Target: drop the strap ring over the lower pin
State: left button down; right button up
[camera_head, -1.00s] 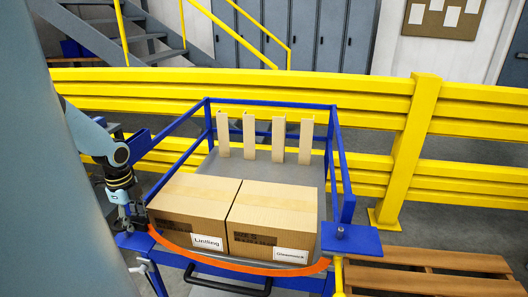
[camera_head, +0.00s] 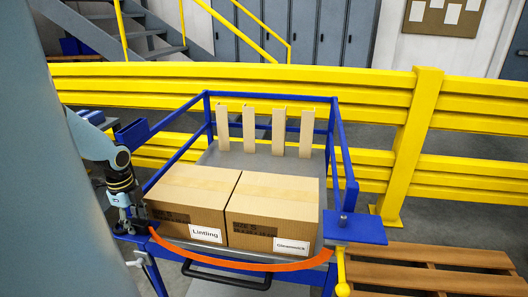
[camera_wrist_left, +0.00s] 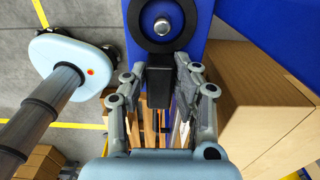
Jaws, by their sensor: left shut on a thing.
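My left gripper (camera_wrist_left: 160,92) is shut on the black tab (camera_wrist_left: 160,75) of the strap ring (camera_wrist_left: 138,22). In the left wrist view the ring lies over a blue plate (camera_wrist_left: 196,28), with a silver pin (camera_wrist_left: 162,26) showing inside its hole. I cannot tell whether the ring is around the pin or still above it. In the head view the gripper (camera_head: 131,226) is at the cart's front left corner. The orange strap (camera_head: 262,267) sags from there across the cart's front to the right corner, where another pin (camera_head: 342,220) stands on a blue plate (camera_head: 368,230). The ring is hidden there.
Two cartons, the left one (camera_head: 185,212) and the right one (camera_head: 270,218), fill the cart close to the gripper. Blue rails (camera_head: 340,150) edge the cart. A yellow barrier (camera_head: 260,90) stands behind. A wooden pallet (camera_head: 430,270) lies at the right.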

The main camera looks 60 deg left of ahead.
pick_arm(q)
jog(key=c, duration=1)
grip_release()
jog(key=shift+o, duration=0.2)
notch_tip(320, 180, up, 16)
jog(key=f+p, duration=0.1)
jog(key=p, duration=1.1)
jog(key=w+d+r, duration=0.3)
jog(key=w+d, duration=1.3)
jog(key=w, duration=0.2)
jog(key=shift+w, duration=0.15)
jog(key=shift+f, duration=0.1)
